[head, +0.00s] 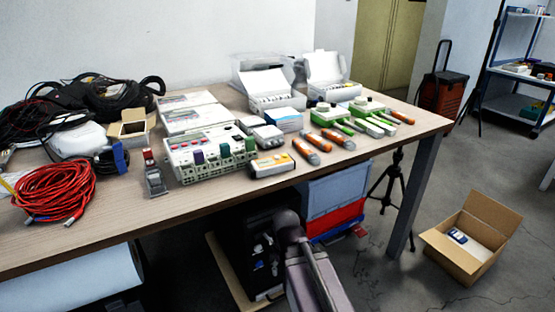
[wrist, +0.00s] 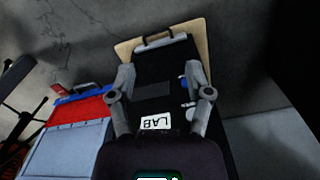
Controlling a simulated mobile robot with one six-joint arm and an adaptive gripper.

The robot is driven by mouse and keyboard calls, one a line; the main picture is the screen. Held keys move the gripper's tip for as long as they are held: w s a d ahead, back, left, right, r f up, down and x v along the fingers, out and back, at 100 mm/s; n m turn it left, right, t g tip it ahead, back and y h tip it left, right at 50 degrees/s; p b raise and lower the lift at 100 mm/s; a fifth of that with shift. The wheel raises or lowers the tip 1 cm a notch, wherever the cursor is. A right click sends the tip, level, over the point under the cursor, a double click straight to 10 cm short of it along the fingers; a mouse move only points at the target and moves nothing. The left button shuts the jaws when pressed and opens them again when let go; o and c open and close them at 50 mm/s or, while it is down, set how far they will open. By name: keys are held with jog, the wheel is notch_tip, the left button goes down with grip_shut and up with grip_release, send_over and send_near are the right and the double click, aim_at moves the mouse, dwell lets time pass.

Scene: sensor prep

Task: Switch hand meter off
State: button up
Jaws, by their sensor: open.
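A small white and yellow handheld device (head: 272,164), which looks like the hand meter, lies near the front edge of the table (head: 200,210), right of a multi-channel terminal box (head: 208,155). Its switch is too small to make out. My gripper (wrist: 159,78) shows in the wrist view with its two fingers spread and nothing between them. It points down towards a black case (wrist: 150,65) labelled LAB under the table, away from the meter. In the head view my arm is at the bottom centre, in front of and below the table edge.
A red cable coil (head: 55,190) and black cables (head: 85,100) lie at the left. A blue-and-red crate (head: 337,200) is under the table; an open cardboard box (head: 468,235) is on the floor.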

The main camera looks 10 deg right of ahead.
dwell(0.4)
grip_shut()
jog(key=shift+a, duration=0.15)
dwell(1.0)
